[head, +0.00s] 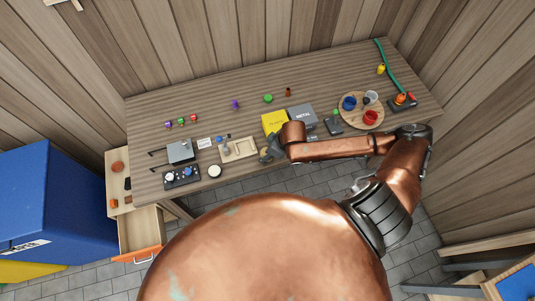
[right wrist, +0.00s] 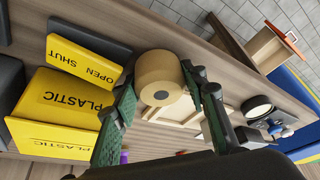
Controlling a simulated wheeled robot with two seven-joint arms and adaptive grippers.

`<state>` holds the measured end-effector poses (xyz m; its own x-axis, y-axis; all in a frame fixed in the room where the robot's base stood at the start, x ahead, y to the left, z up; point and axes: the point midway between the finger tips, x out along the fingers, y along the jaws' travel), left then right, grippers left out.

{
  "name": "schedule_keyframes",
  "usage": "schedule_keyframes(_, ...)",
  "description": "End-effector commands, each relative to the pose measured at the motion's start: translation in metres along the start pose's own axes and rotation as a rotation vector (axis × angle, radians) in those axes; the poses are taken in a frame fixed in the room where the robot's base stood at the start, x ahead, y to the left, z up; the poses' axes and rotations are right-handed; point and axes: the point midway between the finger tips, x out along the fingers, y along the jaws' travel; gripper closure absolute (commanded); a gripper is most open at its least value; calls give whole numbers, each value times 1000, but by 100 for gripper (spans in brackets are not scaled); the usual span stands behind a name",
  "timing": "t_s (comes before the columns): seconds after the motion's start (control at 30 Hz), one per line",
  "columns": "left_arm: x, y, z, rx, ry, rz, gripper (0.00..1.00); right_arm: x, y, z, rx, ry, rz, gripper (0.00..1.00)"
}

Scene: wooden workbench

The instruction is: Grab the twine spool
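The tan twine spool (right wrist: 160,72) shows in the right wrist view, its round end with a dark hole facing the camera. My right gripper (right wrist: 161,80) has its two green-padded fingers spread on either side of the spool, their tips close to it. I cannot tell for certain whether they touch it. In the head view the right gripper (head: 268,151) is at the bench's front edge, between the yellow box and the wooden tray. I cannot make out the spool there, as the gripper covers that place. My left gripper is not in view.
The yellow plastic bin (head: 273,121) and grey metal bin (head: 301,115) stand right beside the gripper. A wooden tray (head: 238,155) lies to its left. A round board (head: 347,123) with cups is at the right. The bench's back middle (head: 215,100) is mostly clear.

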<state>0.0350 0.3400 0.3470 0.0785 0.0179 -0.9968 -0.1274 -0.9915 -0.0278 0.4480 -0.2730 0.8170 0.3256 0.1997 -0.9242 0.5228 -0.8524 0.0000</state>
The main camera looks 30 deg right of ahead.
Motion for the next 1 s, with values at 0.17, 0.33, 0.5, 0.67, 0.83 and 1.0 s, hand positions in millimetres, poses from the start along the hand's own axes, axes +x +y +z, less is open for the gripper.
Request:
schedule_keyframes(0.17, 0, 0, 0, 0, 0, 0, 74, 0, 0, 0, 0, 0, 0, 80)
schedule_keyframes(0.33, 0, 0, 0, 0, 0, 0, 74, 0, 0, 0, 0, 1, 0, 85)
schedule_keyframes(0.5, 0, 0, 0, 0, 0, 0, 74, -1, 0, -1, 0, 1, 0, 85)
schedule_keyframes(0.67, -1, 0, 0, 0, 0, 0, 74, -9, 0, -4, -1, 2, 0, 85)
schedule_keyframes(0.83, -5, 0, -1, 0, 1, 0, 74, -32, 1, -14, -2, 4, 2, 85)
schedule_keyframes(1.0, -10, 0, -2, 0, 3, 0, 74, -68, -32, -22, -4, 5, -4, 85)
